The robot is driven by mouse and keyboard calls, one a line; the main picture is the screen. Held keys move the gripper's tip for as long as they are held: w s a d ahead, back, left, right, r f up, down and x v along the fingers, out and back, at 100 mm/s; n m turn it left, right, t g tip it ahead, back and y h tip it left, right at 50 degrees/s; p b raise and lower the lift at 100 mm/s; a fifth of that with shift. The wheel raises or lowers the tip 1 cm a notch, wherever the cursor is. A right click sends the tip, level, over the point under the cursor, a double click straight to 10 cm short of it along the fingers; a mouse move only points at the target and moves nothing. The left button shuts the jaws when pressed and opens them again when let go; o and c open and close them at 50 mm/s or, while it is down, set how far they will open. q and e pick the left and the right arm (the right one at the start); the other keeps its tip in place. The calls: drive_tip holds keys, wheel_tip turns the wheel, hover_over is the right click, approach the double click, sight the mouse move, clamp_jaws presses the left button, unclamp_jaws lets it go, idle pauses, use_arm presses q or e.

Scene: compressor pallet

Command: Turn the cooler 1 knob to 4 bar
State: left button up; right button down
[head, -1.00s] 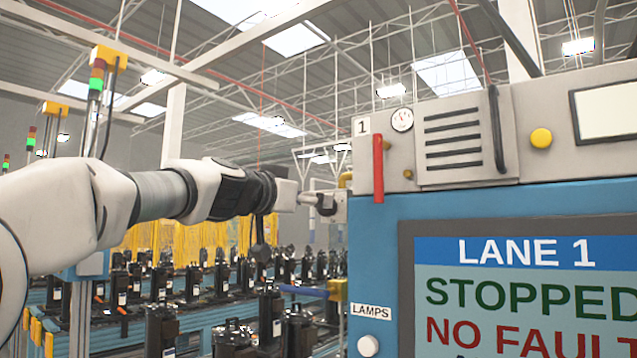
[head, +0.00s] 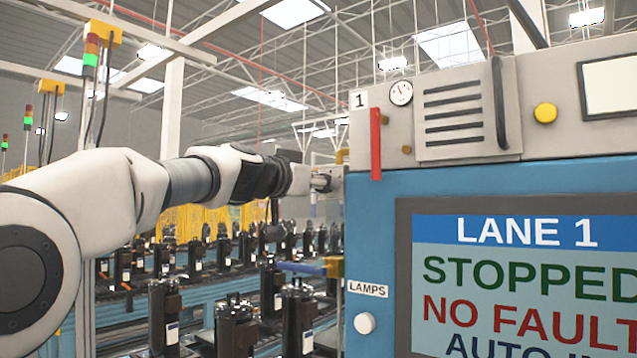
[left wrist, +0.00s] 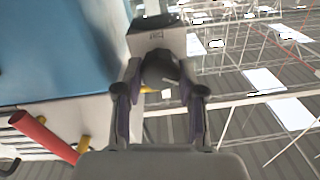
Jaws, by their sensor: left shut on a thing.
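In the head view, my left gripper (head: 322,181) is at the left side of the lane 1 cabinet, below and left of the label "1" and a small round gauge (head: 401,92). The gauge needle is too small to read in bar. In the left wrist view, my left gripper (left wrist: 160,98) has its two fingers on either side of a dark round knob (left wrist: 160,68) and is shut on it. The knob sits below a grey block (left wrist: 156,40) in that picture. In the head view the knob is hidden or too small to make out. My right gripper is in neither view.
A red bar handle (head: 376,145) sticks out near the gauge and shows in the left wrist view (left wrist: 45,137). The blue cabinet (head: 375,220) carries a screen (head: 520,270) reading "LANE 1 STOPPED NO FAULT". Conveyors with several black compressors (head: 235,325) stand behind my arm.

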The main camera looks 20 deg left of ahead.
use_arm(q)
drive_tip(key=shift+r+m+b, duration=0.1)
drive_tip(key=shift+m+b, duration=4.05)
drive_tip(key=shift+m, duration=1.65)
